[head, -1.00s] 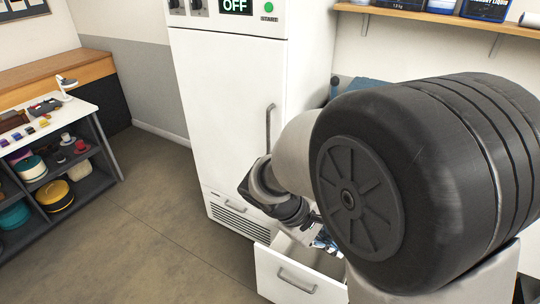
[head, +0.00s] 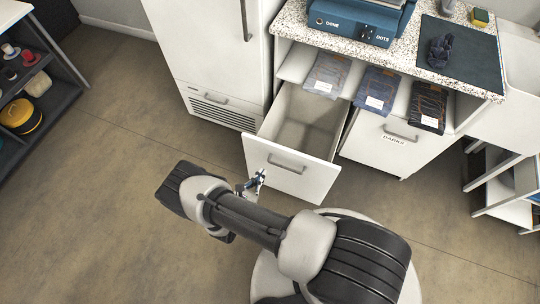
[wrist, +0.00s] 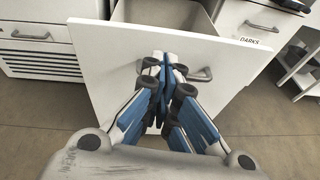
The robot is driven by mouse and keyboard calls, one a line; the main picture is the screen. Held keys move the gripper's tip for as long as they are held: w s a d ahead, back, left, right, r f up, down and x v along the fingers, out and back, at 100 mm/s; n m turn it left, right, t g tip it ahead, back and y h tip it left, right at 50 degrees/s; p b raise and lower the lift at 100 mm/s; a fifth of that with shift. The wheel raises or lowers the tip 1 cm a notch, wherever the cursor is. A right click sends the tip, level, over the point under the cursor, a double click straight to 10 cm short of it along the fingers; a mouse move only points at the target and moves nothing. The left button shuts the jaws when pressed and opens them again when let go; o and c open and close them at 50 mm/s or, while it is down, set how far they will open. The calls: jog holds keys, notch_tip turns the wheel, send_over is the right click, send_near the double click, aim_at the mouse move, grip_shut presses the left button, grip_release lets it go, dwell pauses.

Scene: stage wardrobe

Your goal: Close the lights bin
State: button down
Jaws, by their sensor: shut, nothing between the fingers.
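The open bin (head: 292,170) is a white drawer pulled out from under the speckled counter, and its inside looks empty. Its front panel with a grey handle (head: 287,163) faces me; no label shows on it. In the wrist view the same front panel (wrist: 100,75) fills the middle, with its handle partly hidden behind my fingers. My gripper (head: 258,180) is shut and empty, in front of the panel's left part in the head view. In the wrist view my gripper (wrist: 165,75) points at the panel near the handle; whether it touches cannot be told.
A closed bin labelled DARKS (head: 395,140) is to the right. Several packed garments (head: 375,88) lie on the shelf above. A white cabinet (head: 205,50) stands left of the open bin. The floor (head: 110,200) in front is clear.

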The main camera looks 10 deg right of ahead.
notch_tip(320, 180, down, 3)
jog(key=s+n+y, duration=0.1)
jog(key=n, duration=0.1)
jog(key=b, duration=0.4)
send_near(278, 152)
jog(key=shift+t, duration=0.4)
jog(key=w+d+f, duration=0.3)
jog(key=shift+w, duration=0.35)
jog(key=shift+w+d+r, duration=0.1)
jog(key=shift+w+d, duration=0.15)
jog(key=shift+w, duration=0.1)
